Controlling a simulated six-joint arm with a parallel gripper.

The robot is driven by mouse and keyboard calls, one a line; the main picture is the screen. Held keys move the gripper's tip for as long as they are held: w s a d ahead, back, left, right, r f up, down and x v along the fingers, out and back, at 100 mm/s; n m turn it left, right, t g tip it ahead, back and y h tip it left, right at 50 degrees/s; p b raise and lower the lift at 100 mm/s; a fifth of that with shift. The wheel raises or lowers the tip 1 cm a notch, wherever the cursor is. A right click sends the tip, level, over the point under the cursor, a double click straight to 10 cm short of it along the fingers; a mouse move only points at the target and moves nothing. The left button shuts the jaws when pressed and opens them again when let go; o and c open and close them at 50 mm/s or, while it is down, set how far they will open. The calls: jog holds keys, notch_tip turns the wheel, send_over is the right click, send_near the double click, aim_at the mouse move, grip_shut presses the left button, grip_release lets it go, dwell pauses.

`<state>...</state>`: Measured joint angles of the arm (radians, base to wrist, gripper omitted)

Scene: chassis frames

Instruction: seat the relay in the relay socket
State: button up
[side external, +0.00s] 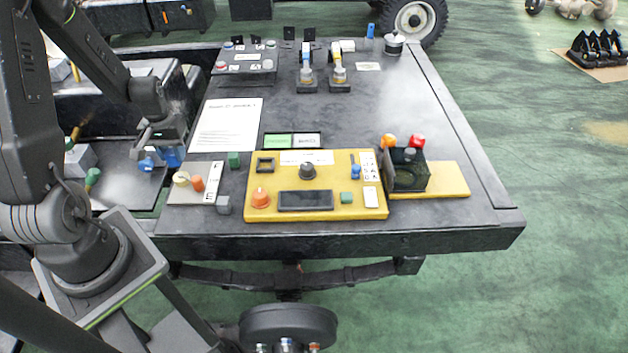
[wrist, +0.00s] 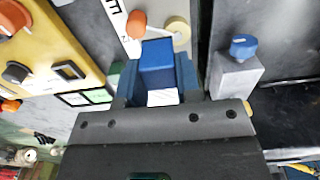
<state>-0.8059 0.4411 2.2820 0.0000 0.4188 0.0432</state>
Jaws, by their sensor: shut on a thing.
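My gripper (wrist: 158,85) is shut on a blue block, which I take to be the relay (wrist: 157,58). It sits between the two fingers and has a white patch on its near end. In the side view my gripper (side external: 165,150) is at the left of the table, above the dark tray area, with blue showing at its fingers. The likely relay socket is a black square frame (side external: 265,165) at the upper left of the yellow panel (side external: 320,158). It also shows in the wrist view (wrist: 68,70), away from the relay. The relay's underside is hidden.
A grey panel (side external: 178,194) with orange and cream knobs lies between my gripper and the yellow panel. A green block (side external: 234,159) and a grey cube (side external: 223,205) stand nearby. A grey block with a blue knob (wrist: 240,47) is close to my gripper.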

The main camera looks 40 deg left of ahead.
dwell(0.4)
jog(key=w+d+r, duration=0.2)
jog(key=w+r, duration=0.1)
jog(key=w, duration=0.9)
jog(key=w+d+f, duration=0.4)
jog(key=w+d, duration=0.1)
jog(key=w+d+f, duration=0.2)
jog(key=d, duration=0.1)
jog(key=shift+w+f, duration=0.2)
jog(key=shift+w+d+f, duration=0.15)
jog(key=shift+d+f, duration=0.1)
jog(key=shift+f, duration=1.9)
jog(key=shift+f, duration=0.15)
jog(key=o, duration=0.9)
jog(key=shift+o, duration=0.2)
